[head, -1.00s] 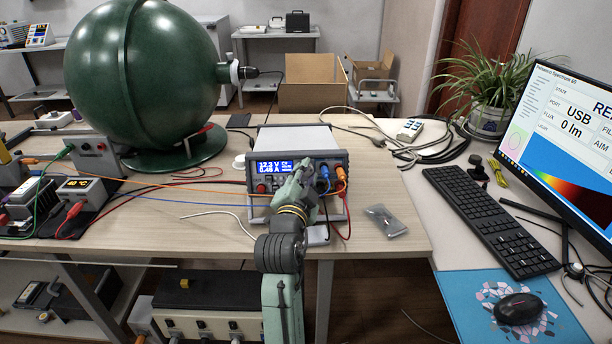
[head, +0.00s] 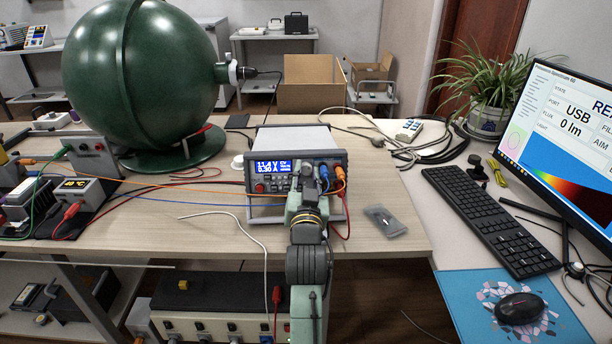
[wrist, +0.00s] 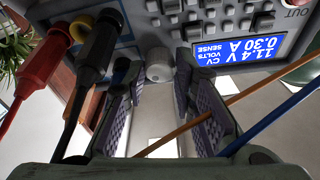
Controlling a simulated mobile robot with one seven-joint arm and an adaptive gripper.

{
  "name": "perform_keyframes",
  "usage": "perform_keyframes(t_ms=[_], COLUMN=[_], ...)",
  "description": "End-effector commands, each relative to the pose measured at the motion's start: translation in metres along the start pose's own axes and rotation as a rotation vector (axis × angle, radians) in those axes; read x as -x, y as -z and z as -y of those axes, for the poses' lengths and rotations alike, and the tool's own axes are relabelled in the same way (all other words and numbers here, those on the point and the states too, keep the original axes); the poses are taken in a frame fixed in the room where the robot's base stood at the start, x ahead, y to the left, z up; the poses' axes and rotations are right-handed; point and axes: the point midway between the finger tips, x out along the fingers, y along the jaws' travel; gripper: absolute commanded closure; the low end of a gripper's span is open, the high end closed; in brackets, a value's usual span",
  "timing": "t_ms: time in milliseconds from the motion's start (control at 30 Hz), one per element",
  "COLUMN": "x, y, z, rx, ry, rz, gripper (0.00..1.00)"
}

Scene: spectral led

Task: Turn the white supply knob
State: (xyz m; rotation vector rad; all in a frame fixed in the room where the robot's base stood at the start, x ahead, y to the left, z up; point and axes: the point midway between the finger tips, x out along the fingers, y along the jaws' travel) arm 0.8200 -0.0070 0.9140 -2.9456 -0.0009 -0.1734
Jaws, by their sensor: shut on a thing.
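The bench power supply (head: 292,139) stands on the wooden table in the head view, its blue display (head: 272,170) lit. In the wrist view the display (wrist: 240,38) appears upside down and reads 11.4 V and 0.30 A. The white supply knob (wrist: 158,66) is on the front panel, between my two fingertips. My gripper (wrist: 159,75) is shut on the knob, a finger on each side. In the head view my gripper (head: 306,185) is in front of the panel, and my arm hides the knob.
Red and black plugs (wrist: 94,52) stick out beside the fingers in the wrist view. Orange and blue wires cross close to the gripper. A big green sphere (head: 135,70) stands at left. A small grey packet (head: 384,220) lies right of the supply.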

Motion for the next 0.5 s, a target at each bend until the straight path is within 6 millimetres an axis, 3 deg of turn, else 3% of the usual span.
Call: perform_keyframes(t_ms=[500], x=[-0.0001], y=[-0.0001], z=[-0.0008], rx=[0.076], ry=[0.025], rz=[0.0], gripper=[1.0])
